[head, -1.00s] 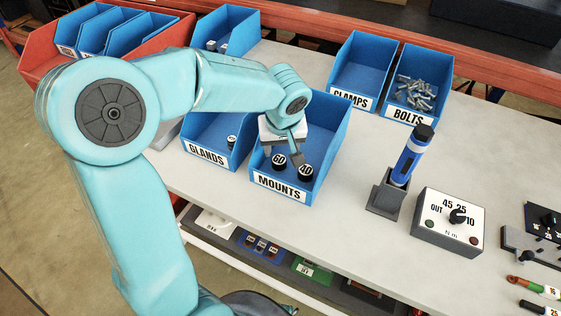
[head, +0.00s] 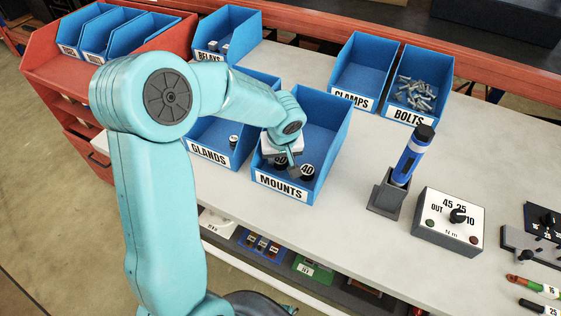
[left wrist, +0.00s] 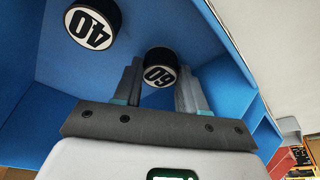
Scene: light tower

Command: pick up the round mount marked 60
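The round mount marked 60 (left wrist: 158,74) is a black cylinder with a white face, standing in the blue MOUNTS bin (head: 328,150). In the head view the mount (head: 280,162) is partly hidden by my left gripper (head: 288,164). In the left wrist view my left gripper (left wrist: 161,90) is open, with one finger on each side of the 60 mount and narrow gaps showing. I cannot tell how deep the fingers reach. The mount marked 40 (head: 307,170) stands beside it, outside the fingers; it also shows in the wrist view (left wrist: 91,27). My right gripper is not in view.
The MOUNTS bin walls stand close around the gripper. The GLANDS bin (head: 207,152) is on its left. CLAMPS (head: 357,72) and BOLTS (head: 413,97) bins are behind right. A blue tool (head: 411,157) in a holder and a dial box (head: 448,222) stand to the right.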

